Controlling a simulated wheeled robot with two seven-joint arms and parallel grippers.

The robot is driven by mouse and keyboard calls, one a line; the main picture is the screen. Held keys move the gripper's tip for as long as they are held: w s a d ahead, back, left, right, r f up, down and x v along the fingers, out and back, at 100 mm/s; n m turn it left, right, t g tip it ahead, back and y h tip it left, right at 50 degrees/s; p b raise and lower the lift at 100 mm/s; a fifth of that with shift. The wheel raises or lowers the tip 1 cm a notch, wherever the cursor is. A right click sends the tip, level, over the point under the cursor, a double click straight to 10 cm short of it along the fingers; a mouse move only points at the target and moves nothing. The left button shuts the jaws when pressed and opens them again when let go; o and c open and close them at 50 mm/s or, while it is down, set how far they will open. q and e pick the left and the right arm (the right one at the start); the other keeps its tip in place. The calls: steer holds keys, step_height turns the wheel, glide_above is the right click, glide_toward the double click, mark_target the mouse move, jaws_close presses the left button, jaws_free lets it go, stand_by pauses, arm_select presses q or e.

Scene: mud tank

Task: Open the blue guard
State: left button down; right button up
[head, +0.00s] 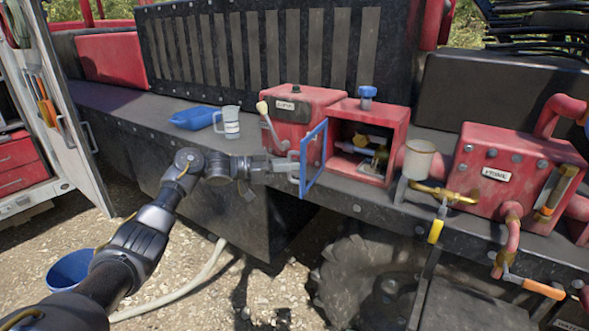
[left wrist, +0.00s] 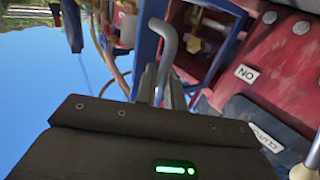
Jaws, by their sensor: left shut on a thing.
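The blue guard (head: 314,158) is a blue-framed door on the front of a red box (head: 375,113). It stands swung out at its left side, and the box's inside shows, with brass and dark fittings. My left gripper (head: 291,168) is at the guard's outer face, shut on its grey handle. In the left wrist view the bent grey handle (left wrist: 166,42) runs down to the fingers (left wrist: 160,88), and the blue frame (left wrist: 146,45) is just behind it. My right gripper is not in view.
A red box with a lever (head: 290,107) stands left of the guard. A clear measuring jug (head: 231,122) and a blue tray (head: 193,118) sit on the dark ledge. A white cup (head: 418,160) and red piping are to the right. A blue bucket (head: 70,270) is on the gravel.

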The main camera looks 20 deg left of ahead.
arm_select(q)
steer(key=shift+w+a+r, duration=0.1)
steer(key=shift+a+r, duration=0.05)
steer(key=c, duration=1.8)
jaws_free()
steer(key=shift+o, duration=0.8)
steer(key=shift+w, duration=0.1)
steer(key=b+v, duration=0.4)
steer(key=v, duration=0.6)
steer(key=shift+s+a, duration=0.2)
steer(key=shift+s, duration=0.05)
